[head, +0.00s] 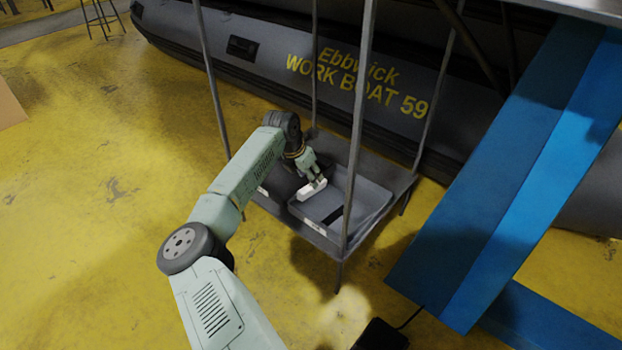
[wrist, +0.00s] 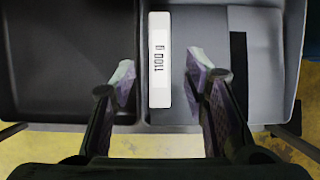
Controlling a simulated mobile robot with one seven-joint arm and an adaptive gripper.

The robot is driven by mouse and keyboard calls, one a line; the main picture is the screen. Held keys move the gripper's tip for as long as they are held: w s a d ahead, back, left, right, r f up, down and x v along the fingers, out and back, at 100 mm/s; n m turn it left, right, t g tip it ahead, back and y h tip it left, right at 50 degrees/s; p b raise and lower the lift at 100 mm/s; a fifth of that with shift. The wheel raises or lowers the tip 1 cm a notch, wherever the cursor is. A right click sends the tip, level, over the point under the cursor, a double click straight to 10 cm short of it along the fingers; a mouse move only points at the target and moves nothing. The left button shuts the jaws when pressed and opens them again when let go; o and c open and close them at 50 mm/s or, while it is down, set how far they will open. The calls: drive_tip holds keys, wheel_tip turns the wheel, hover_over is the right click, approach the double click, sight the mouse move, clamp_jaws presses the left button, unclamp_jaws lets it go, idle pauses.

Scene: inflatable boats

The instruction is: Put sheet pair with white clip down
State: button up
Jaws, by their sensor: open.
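The white clip (wrist: 159,60) is a long white bar with small dark marks. In the wrist view it lies between my open fingers, with a gap on both sides. It also shows in the head view (head: 311,189), at the left side of the grey tray (head: 370,215), just below my gripper (head: 314,178). In the wrist view my gripper (wrist: 160,85) has its fingers apart over the front of the tray. The sheets are hard to tell from the grey tray floor. A black strip (wrist: 238,75) lies right of the clip.
A darker tray (wrist: 60,60) adjoins on the left. Both trays sit on a rack with thin upright posts (head: 357,120) close around my arm. A grey inflatable boat (head: 270,60) lies behind. A blue beam (head: 510,180) stands at right.

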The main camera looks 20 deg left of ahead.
drive_tip(key=p+v, duration=0.1)
drive_tip(key=v, duration=0.8)
